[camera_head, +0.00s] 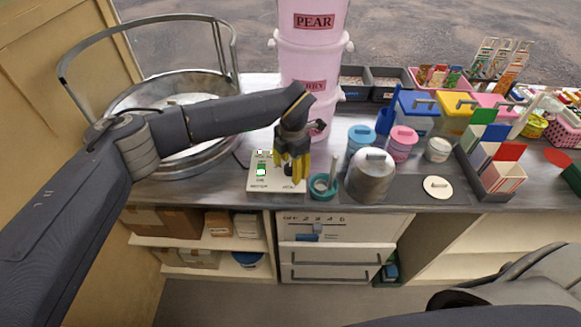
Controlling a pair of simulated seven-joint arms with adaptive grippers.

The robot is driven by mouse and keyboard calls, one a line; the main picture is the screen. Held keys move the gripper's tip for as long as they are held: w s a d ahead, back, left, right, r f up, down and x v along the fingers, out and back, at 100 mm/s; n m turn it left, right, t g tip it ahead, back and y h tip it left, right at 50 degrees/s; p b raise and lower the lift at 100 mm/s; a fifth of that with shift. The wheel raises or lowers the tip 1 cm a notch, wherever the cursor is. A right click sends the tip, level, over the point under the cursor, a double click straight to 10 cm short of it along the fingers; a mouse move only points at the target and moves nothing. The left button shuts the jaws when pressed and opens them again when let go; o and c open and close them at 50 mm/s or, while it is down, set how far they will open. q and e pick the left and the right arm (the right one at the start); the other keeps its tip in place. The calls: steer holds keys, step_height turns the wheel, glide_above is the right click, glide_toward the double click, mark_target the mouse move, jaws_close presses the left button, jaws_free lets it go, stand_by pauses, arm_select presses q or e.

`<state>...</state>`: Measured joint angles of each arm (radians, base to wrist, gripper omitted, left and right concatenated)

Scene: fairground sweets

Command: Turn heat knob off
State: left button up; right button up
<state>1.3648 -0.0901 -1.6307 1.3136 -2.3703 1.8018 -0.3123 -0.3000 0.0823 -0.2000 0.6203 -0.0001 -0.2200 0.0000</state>
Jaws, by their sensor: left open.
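My left gripper (293,167) is above the right part of a small white control box (262,184) on the counter, fingers pointing down. Its yellow fingers are open and hide much of the box's right side. A green lit switch (261,170) shows on the box's left part, with small lettering below it. The heat knob is not clearly visible; a dark spot shows between or beside the fingers, and I cannot tell whether they touch it. My right gripper is not in view; part of my right arm shows at the lower right.
A large metal bowl (118,103) with a rail stands at left. Pink stacked containers (312,55) stand behind the gripper. A teal ring (321,190) and a grey metal canister (370,178) stand close to the right. Drawers (337,256) are below the counter.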

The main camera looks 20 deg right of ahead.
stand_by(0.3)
arm_select(q)
jaws_close()
stand_by(0.5)
steer(key=n, duration=0.5)
steer(key=shift+n, duration=0.4)
steer(key=n, duration=0.6)
steer(key=shift+w, duration=0.1)
stand_by(0.4)
jaws_free()
steer(key=shift+g, duration=0.3)
